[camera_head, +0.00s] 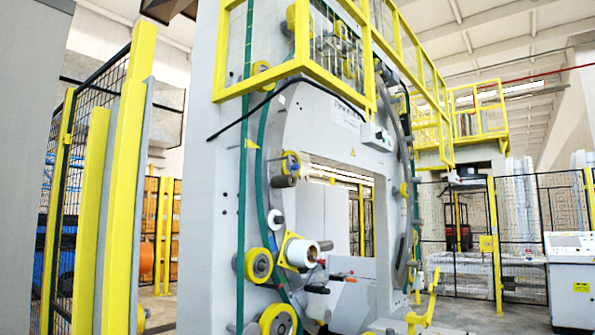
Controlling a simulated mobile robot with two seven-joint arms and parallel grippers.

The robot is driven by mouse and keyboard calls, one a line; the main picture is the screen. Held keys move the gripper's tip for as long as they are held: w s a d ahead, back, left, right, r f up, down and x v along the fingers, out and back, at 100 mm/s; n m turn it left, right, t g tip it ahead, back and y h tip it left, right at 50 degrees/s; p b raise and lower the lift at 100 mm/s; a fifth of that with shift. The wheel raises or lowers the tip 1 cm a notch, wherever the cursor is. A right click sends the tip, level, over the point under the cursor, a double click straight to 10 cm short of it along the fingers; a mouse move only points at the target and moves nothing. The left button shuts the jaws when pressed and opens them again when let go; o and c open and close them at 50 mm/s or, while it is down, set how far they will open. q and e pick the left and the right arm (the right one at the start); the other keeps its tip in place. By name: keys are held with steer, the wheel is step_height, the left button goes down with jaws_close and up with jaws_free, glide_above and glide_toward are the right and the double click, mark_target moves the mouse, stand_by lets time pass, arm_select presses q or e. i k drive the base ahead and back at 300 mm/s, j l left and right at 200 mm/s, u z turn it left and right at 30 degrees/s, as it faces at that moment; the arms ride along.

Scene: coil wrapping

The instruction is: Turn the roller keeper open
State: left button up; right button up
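A large grey coil wrapping machine (222,190) stands in the middle of the view. On its ring, a white roll (300,253) sits against a yellow plate, with a dark knob-like end (326,245) at its right. Small handles with black and red-orange grips (338,277) show just below the roll. I cannot tell which of these parts is the roller keeper, or whether it is open or shut. Neither of my grippers is in view.
A yellow post and black mesh fence (118,170) stand close at the left. A yellow railing (300,60) runs along the machine's top. A white control cabinet (572,275) stands at the right. Some floor (480,316) shows clear before it.

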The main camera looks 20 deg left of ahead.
mark_target(293, 166)
steer(key=i+l+u, duration=0.2)
steer(key=i+l, duration=0.35)
steer(key=i+l+u, duration=0.15)
steer(key=i+l, duration=0.45)
steer(key=i+l+u, duration=0.2)
steer(key=i+l, duration=0.3)
steer(key=l, duration=0.3)
